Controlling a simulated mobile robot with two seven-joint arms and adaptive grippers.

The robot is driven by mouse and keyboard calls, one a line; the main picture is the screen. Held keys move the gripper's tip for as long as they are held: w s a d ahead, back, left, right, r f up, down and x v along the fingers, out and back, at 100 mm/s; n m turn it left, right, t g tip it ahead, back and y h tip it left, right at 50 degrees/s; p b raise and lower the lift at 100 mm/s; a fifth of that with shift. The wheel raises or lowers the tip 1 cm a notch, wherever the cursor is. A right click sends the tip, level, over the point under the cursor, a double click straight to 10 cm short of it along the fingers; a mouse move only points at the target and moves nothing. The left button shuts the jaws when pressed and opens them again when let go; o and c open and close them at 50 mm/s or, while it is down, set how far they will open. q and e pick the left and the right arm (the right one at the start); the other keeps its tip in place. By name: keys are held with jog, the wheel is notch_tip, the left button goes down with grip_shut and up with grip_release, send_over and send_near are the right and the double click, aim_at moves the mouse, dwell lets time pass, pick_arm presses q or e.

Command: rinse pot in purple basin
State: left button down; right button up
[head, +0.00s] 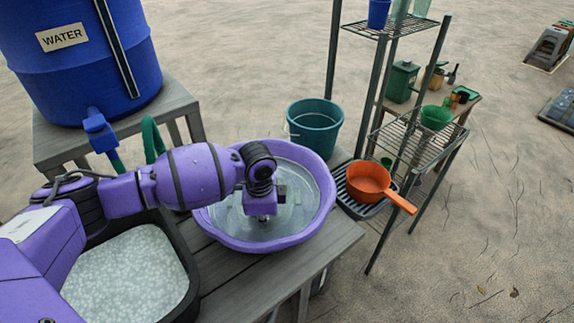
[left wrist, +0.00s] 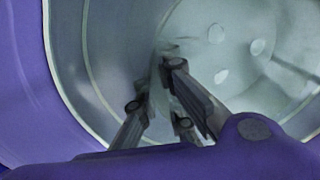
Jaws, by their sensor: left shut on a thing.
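The purple basin (head: 325,205) stands on the grey wooden table and has a grey, round interior. My left gripper (head: 262,212) points down inside it, near its middle. In the left wrist view, the fingers (left wrist: 160,85) are close together at the edge of a pale grey, round, pot-like thing (left wrist: 240,50). My left gripper is shut on it, but the contact is partly hidden and its outline blends with the basin interior. The basin's purple wall (left wrist: 20,90) shows at the left of the wrist view. My right gripper is out of view.
A blue water barrel (head: 75,60) with a tap stands at the back left. A black tray of pale grey material (head: 130,275) is left of the basin. A teal bucket (head: 314,125) is behind it. A metal rack and an orange saucepan (head: 368,182) stand to the right.

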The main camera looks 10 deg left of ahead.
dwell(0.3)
pick_arm(q)
jog(key=shift+f, duration=0.15)
jog(key=shift+f, duration=0.35)
dwell(0.4)
jog(key=shift+r, duration=0.15)
jog(key=shift+a+p, duration=0.1)
jog(key=shift+p, duration=0.2)
